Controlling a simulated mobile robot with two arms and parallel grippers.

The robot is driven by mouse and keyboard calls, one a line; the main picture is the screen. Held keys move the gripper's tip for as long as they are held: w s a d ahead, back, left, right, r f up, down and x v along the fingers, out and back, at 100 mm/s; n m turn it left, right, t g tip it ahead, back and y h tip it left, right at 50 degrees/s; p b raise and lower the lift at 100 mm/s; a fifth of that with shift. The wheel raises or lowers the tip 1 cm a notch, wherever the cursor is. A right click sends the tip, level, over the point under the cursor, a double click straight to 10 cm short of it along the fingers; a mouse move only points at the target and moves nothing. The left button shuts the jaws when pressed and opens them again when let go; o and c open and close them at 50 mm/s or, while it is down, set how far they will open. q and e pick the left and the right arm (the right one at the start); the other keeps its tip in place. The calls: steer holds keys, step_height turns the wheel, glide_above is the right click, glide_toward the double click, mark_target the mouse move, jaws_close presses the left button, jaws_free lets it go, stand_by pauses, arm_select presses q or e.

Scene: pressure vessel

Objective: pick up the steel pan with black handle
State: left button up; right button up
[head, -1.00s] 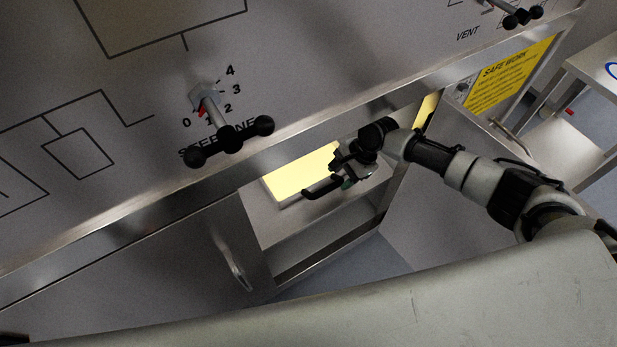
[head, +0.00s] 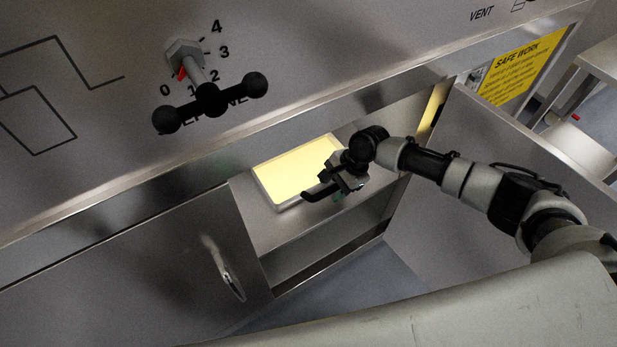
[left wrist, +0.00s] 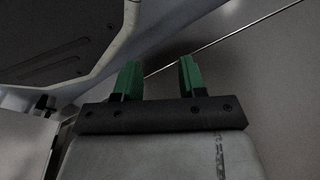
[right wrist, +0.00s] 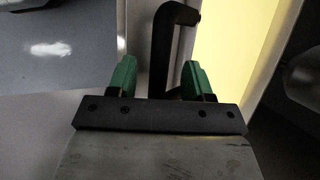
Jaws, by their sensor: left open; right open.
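The black handle (head: 320,191) of the pan shows in the open cabinet, and it also shows in the right wrist view (right wrist: 163,50). A rectangular shape with a yellow face and pale rim (head: 296,172) lies behind it; I cannot tell if this is the pan's body. My right gripper (head: 340,195) is open at the handle. In the right wrist view the handle lies between the green fingers (right wrist: 158,80), apparently not clamped. My arm hides part of the handle. My left gripper (left wrist: 158,78) is open and empty, away from the cabinet.
A steel shelf (head: 262,222) lies inside the cabinet. A door with a handle (head: 230,275) stands on the left and another open door (head: 490,135) on the right, beside my right arm. A panel with a black three-knob valve handle (head: 211,98) overhangs the opening.

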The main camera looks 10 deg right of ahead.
steer(key=shift+b+x, duration=0.75)
steer(key=shift+x, duration=0.1)
arm_select(q)
steer(key=w+r, duration=0.4)
steer(key=r, duration=0.1)
steer(key=shift+w+d+r, duration=0.15)
steer(key=shift+w+d, duration=0.1)
steer(key=shift+d, duration=0.1)
arm_select(e)
steer(key=shift+c, duration=0.2)
steer(key=shift+w, duration=0.1)
jaws_close()
